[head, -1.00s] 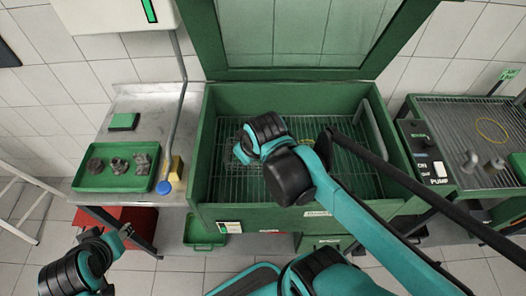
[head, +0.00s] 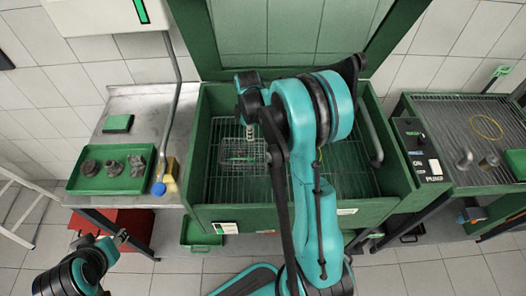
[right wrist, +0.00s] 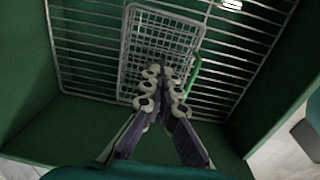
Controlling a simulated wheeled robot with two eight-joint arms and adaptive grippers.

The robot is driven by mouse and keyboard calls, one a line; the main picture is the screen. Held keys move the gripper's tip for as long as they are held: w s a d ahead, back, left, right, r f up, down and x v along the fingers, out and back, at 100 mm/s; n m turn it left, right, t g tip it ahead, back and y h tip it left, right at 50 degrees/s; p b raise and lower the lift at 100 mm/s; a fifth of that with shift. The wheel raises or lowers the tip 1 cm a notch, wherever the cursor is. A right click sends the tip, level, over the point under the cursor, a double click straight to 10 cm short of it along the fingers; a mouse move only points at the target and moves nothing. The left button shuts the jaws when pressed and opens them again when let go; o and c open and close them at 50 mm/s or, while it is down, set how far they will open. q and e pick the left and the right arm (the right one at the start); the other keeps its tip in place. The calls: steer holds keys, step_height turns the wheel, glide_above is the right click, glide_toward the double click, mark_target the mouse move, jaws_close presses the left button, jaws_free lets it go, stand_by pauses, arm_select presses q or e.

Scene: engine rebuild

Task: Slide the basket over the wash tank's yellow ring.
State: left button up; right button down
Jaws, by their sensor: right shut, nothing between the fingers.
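The wire basket (head: 240,154) sits on the rack in the left part of the green wash tank (head: 202,165). In the right wrist view the basket (right wrist: 160,38) lies just beyond my fingertips, with a green bar (right wrist: 195,72) at its right side. My right gripper (head: 251,133) points down at the basket and is shut and empty; its fingers (right wrist: 162,88) also show in the wrist view. A sliver of yellow (head: 319,158) shows on the tank rack; my right arm hides most of that spot. My left gripper (head: 121,238) is low at the left, away from the tank.
The open lid (head: 285,40) stands behind the tank. A green tray (head: 78,183) with several metal parts is on the left bench. At the right, a mesh-topped table (head: 450,120) carries another yellow ring (head: 487,127). A hose (head: 372,135) bends along the tank's right side.

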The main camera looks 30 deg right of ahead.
mark_target(261, 157)
steer(key=shift+n, duration=0.5)
steer(key=f+b, duration=0.1)
steer(key=f, duration=0.3)
steer(key=d+f+b, duration=0.1)
steer(key=f, duration=0.3)
steer(key=f+b, duration=0.1)
steer(key=f, duration=0.3)
steer(key=shift+w+d+f+b, duration=0.1)
steer(key=shift+w+d+b, duration=0.05)
steer(key=shift+w+b, duration=0.15)
steer(key=d, duration=0.1)
steer(key=s, duration=0.1)
steer(key=d+b, duration=0.1)
steer(key=shift+s+d+f, duration=0.2)
steer(key=shift+d+f, duration=0.05)
steer(key=shift+d, duration=0.05)
steer(key=shift+s+d+r, duration=0.1)
steer(key=shift+s+d, duration=0.15)
steer(key=shift+d, duration=0.2)
